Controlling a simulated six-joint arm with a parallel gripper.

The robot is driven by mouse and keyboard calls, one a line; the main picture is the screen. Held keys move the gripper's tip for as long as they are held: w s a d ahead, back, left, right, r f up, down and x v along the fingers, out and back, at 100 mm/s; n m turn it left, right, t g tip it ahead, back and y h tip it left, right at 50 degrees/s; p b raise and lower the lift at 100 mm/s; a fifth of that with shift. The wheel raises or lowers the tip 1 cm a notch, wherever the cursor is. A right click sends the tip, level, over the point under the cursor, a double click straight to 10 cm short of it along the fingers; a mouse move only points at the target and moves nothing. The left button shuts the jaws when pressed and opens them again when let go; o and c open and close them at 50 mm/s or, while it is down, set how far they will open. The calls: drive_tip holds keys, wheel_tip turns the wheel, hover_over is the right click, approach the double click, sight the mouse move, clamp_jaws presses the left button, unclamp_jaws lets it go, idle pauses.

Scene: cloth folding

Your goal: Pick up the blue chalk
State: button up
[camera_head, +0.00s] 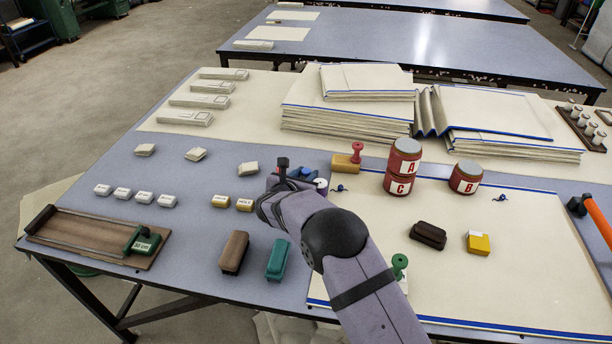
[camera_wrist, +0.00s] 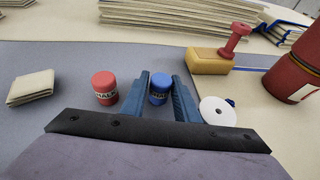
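The blue chalk (camera_wrist: 160,88) is a short, upright blue cylinder with a dark label, standing on the grey table. In the wrist view it sits between the two blue fingers of my gripper (camera_wrist: 161,92). The fingers are apart, with thin gaps beside the chalk. I cannot tell how far the fingertips reach along it. In the head view my gripper (camera_head: 300,178) is at the table's middle, and my arm hides much of that spot. A red chalk (camera_wrist: 104,88) stands just left of the left finger.
A folded beige cloth (camera_wrist: 31,87) lies at left. Red jars (camera_head: 401,165) and cloth stacks (camera_head: 345,110) stand farther off.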

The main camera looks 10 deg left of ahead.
drive_tip(key=shift+w, duration=0.1)
drive_tip(key=c, duration=0.7)
